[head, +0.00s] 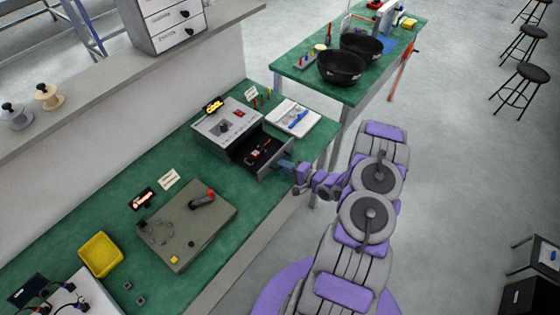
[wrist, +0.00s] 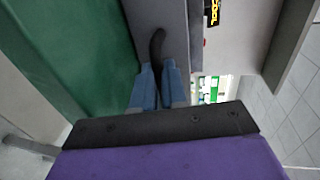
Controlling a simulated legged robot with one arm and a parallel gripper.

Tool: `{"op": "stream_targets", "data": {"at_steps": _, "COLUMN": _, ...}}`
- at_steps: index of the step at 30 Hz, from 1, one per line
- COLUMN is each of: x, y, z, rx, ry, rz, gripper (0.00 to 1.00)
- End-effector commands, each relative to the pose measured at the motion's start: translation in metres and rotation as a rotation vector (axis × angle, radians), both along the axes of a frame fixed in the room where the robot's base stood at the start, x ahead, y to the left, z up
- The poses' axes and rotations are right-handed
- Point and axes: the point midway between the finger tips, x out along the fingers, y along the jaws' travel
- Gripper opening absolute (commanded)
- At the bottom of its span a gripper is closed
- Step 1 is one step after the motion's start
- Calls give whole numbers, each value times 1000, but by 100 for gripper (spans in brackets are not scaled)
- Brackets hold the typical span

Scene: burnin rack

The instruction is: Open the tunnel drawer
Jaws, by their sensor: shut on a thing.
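The tunnel drawer (head: 274,160) is pulled out from the front of a grey box unit (head: 221,126) on the green bench. Its dark inside shows, with a small red and dark item (head: 259,152) lying in it. My gripper (head: 286,165) is at the drawer's front face. In the wrist view, the blue fingers (wrist: 162,72) are close together on the dark curved handle (wrist: 157,45) of the grey drawer front (wrist: 165,15). The fingers hide the handle's lower end.
An open notebook (head: 293,118) with a blue pen lies beside the unit. A grey-green plate (head: 187,225) and a yellow tray (head: 100,253) are on the bench. A second green table holds black bowls (head: 341,68).

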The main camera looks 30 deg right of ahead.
Motion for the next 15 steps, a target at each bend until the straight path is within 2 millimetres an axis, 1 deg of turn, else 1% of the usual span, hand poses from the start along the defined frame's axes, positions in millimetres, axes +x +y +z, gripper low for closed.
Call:
{"op": "stream_targets", "data": {"at_steps": 1, "x": -3, "y": 3, "z": -3, "rx": 4, "ry": 9, "rz": 6, "gripper": 0}}
{"op": "stream_targets", "data": {"at_steps": 11, "x": -3, "y": 4, "z": -4, "rx": 3, "ry": 11, "rz": 7, "gripper": 0}}
{"op": "stream_targets", "data": {"at_steps": 12, "x": -3, "y": 4, "z": -4, "rx": 2, "ry": 10, "rz": 7, "gripper": 15}}
{"op": "stream_targets", "data": {"at_steps": 15, "x": -3, "y": 3, "z": -4, "rx": 2, "ry": 9, "rz": 6, "gripper": 25}}
